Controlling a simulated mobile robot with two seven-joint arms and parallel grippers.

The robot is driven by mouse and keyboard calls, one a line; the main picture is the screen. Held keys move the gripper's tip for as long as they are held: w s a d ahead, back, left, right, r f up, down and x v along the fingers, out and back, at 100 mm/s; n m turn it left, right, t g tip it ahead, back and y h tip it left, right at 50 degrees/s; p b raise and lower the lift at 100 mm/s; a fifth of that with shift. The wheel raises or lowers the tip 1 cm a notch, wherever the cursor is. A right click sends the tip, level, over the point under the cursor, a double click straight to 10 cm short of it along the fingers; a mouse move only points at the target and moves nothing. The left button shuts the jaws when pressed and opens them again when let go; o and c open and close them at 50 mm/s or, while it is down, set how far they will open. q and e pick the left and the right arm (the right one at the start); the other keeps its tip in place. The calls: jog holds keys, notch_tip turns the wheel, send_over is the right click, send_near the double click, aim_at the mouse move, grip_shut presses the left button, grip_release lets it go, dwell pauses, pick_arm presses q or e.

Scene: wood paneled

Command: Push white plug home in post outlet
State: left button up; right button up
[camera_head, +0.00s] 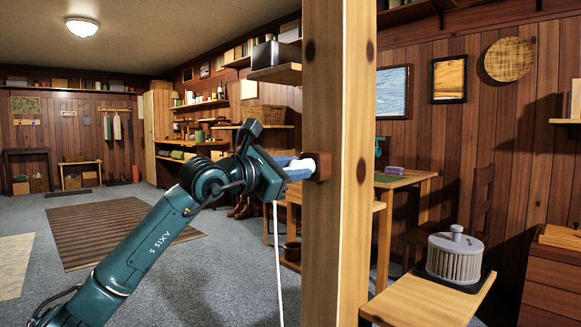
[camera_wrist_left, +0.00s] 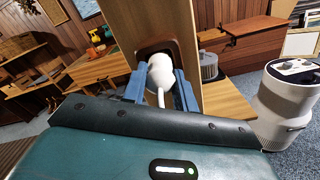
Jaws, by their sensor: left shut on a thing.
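The white plug (camera_head: 310,161) is at the brown outlet (camera_head: 325,165) on the left side of the wooden post (camera_head: 336,245). My left gripper (camera_head: 300,167) comes in from the left with its blue fingers shut on the plug. In the left wrist view the plug (camera_wrist_left: 160,70) sits between the two fingers (camera_wrist_left: 160,84), in front of the brown outlet (camera_wrist_left: 176,46). The plug appears to meet the outlet, but its prongs are hidden and I cannot tell how deep it sits. A white cord (camera_head: 278,262) hangs below the gripper. My right gripper is not in view.
A wooden table (camera_head: 408,180) stands behind the post. A ribbed grey canister (camera_head: 455,256) stands on a wooden shelf (camera_head: 425,303) to the right of the post. A striped rug (camera_head: 115,232) lies on the open carpet at left.

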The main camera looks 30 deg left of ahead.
pick_arm(q)
jog(key=shift+w+d, duration=0.1)
jog(key=shift+w, duration=0.25)
jog(key=o, duration=1.1)
jog(key=shift+c, duration=0.2)
